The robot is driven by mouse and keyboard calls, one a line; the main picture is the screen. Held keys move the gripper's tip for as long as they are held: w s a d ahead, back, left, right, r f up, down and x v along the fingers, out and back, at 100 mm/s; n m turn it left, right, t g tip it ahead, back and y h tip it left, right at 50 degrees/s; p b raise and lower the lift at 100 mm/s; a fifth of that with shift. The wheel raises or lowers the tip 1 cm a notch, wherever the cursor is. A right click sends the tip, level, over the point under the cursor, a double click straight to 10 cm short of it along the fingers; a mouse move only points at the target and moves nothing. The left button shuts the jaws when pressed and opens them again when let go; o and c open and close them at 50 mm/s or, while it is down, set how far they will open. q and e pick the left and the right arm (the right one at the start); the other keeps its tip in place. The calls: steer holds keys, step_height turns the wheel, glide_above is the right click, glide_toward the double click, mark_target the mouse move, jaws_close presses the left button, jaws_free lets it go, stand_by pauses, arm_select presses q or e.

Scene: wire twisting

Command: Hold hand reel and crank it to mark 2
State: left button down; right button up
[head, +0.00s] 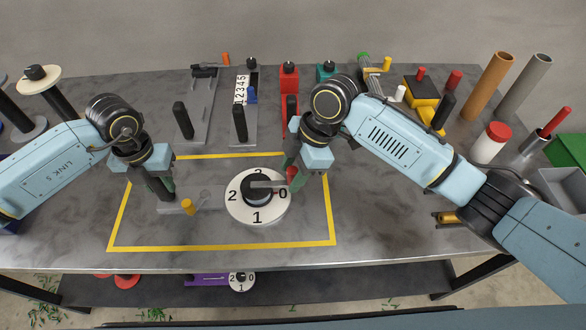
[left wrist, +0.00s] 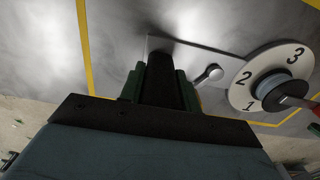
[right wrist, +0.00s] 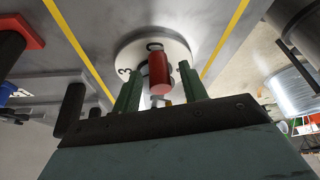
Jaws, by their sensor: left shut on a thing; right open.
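The hand reel lies inside the yellow taped rectangle. Its white dial (head: 237,207) bears the marks 0, 1, 2 and 3, with a dark hub (head: 256,190) and a grey crank arm (head: 268,184) pointing right, toward the 0. The red crank knob (right wrist: 158,72) stands at the arm's end. My left gripper (head: 163,192) is shut on the reel's black handle (left wrist: 163,75), left of the dial. My right gripper (right wrist: 158,85) is open, with its green fingers on either side of the red knob. In the head view my right gripper (head: 292,170) partly hides the knob.
Several other tools stand along the table's back, including a counter strip (head: 241,88) and a red-topped one (head: 289,72). Brown (head: 490,85) and grey (head: 525,85) tubes and a white red-capped jar (head: 489,144) stand at the right. The table's front strip is clear.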

jaws_close()
stand_by(0.3)
